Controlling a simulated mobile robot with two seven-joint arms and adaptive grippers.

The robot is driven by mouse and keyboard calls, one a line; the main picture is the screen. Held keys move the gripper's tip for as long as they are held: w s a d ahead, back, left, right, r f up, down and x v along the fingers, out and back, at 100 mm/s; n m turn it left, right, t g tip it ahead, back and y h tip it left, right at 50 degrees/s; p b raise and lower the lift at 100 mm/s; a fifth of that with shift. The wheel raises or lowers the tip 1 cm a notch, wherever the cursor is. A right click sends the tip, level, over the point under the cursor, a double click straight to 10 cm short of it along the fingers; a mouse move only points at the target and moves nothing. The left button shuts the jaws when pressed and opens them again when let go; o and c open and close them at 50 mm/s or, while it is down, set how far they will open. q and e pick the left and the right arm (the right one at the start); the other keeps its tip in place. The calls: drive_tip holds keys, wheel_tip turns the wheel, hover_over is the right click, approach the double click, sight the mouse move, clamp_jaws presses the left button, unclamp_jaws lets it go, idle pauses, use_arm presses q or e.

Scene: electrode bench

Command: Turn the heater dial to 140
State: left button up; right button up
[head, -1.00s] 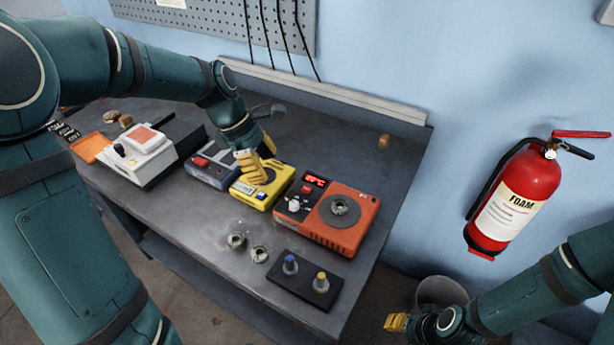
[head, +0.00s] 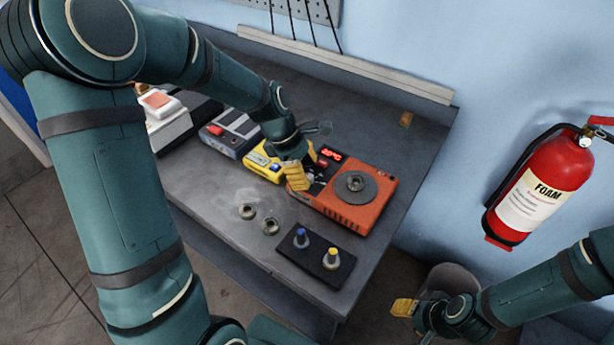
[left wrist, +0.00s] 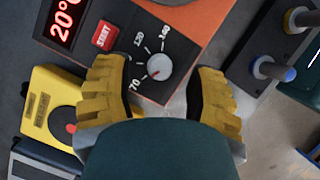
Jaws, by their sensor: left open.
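The orange heater (head: 362,208) stands on the bench with a round dark plate on top. In the left wrist view its white dial (left wrist: 158,67) shows clearly, with marks 70, 120 and 140 around it. The dial's red pointer is at the lower left, near 70. A red START button (left wrist: 103,35) and a red display reading 20° (left wrist: 65,18) are beside it. My left gripper (head: 297,180) is over the heater's left end; in the left wrist view its yellow fingers (left wrist: 160,95) are open on either side of the dial, apart from it. My right gripper (head: 403,307) is off the bench at the lower right.
A yellow device (head: 262,162) stands just left of the heater, with a grey device (head: 232,132) beyond it. A dark block with two knobbed posts (head: 316,253) is in front. Two small metal rings (head: 270,226) lie nearby. A fire extinguisher (head: 540,188) hangs on the wall.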

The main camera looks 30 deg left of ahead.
use_arm(q)
drive_tip(key=shift+d+f, duration=0.2)
drive_tip(key=shift+f, duration=0.35)
clamp_jaws()
